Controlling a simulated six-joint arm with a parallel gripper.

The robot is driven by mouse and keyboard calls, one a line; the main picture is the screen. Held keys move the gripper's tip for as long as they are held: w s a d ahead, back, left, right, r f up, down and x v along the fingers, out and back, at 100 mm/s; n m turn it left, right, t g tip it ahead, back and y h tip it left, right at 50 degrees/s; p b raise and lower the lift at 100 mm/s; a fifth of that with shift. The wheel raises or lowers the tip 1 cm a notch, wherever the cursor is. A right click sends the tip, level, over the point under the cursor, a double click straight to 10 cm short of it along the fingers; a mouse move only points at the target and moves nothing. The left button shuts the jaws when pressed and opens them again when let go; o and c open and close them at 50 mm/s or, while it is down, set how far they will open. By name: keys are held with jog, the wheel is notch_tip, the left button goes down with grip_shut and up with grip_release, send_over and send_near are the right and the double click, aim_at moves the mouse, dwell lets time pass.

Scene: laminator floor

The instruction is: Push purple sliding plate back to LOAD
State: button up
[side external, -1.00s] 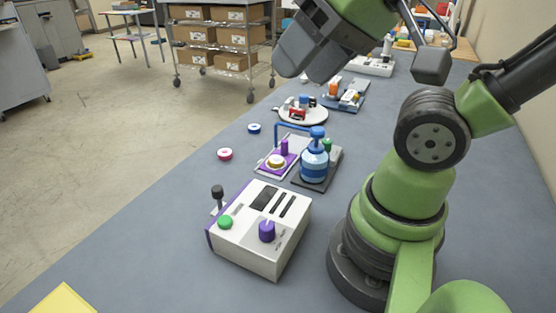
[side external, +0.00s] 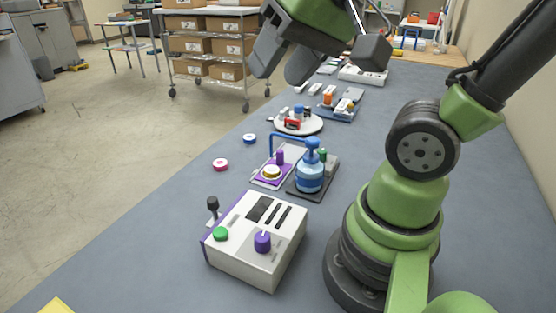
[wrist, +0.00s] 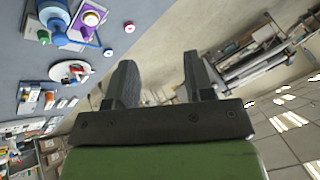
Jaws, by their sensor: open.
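The purple sliding plate (side external: 264,181) lies on a light rail base (side external: 291,153) on the blue-grey bench, with a yellow-and-white round piece (side external: 271,172) and a purple upright knob (side external: 280,157) on it. The plate also shows at the upper left of the wrist view (wrist: 82,30).
A white machine box (side external: 254,240) with a green button and purple knob stands in front. A round white tray (side external: 298,124) sits behind. The bench's left front is mostly clear.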

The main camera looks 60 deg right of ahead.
jog(key=w+d+f+m+g+h, duration=0.1)
jog(key=w+d+f+m+g, duration=0.15)
jog(key=w+d+m, duration=0.35)
jog(key=m+g, duration=0.4)
jog(key=m, duration=0.3)
send_over(280, 150)
jog(key=shift+t, duration=0.25)
jog(key=f, duration=1.7)
jog(key=shift+s+a+f, duration=0.15)
jog(key=shift+s+f, duration=0.05)
jog(key=shift+f, duration=0.05)
jog(key=shift+f+m, duration=0.3)
jog(key=shift+f, duration=0.05)
notch_tip(280, 150, down, 9)
jog(key=shift+w+f, duration=0.15)
jog(key=shift+f, duration=0.05)
grip_shut()
